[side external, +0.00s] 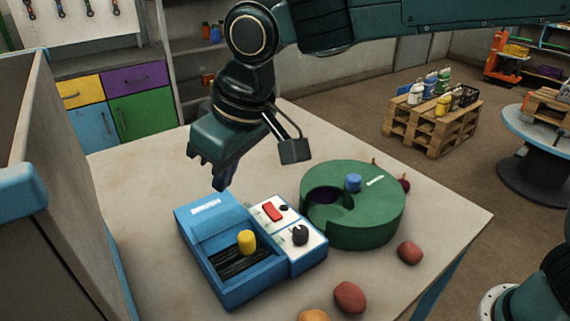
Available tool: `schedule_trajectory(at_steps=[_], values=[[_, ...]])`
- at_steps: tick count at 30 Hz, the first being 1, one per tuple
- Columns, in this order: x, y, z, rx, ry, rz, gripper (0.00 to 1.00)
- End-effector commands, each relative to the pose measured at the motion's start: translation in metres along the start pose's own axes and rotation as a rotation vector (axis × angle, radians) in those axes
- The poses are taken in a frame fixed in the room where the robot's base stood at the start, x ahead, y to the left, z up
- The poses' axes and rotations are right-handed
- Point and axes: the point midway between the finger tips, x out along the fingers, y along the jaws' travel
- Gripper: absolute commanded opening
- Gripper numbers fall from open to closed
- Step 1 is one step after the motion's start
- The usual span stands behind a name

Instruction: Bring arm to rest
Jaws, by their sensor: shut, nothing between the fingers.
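My gripper (222,183) hangs from the dark green arm above the table (140,200), near its middle. Its fingers point down and are shut with nothing between them. It is above and behind the left rear part of a blue machine (203,220), apart from it as far as I can tell. The machine has a white panel with a red switch (272,212), a black knob (300,234) and a yellow peg (246,241) over a dark slot.
A round green container (370,215) with a blue knob stands right of the machine. Reddish round items lie near it, one at the right (410,253) and one in front (349,297). A tall blue-edged panel (60,180) stands at the left. The table's back left is clear.

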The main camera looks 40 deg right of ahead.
Motion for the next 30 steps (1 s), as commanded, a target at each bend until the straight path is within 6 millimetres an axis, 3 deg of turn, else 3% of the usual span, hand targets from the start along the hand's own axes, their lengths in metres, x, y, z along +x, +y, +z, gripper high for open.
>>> schedule_trajectory(at_steps=[7,14,21,30], values=[[-0.011,0.018,0.006,0.019,0.007,0.005,0.0],[-0.04,0.067,0.03,0.072,0.024,0.021,0.0],[-0.074,0.122,0.077,0.142,0.048,0.046,0.0],[-0.104,0.172,0.148,0.228,0.079,0.083,0.0]])
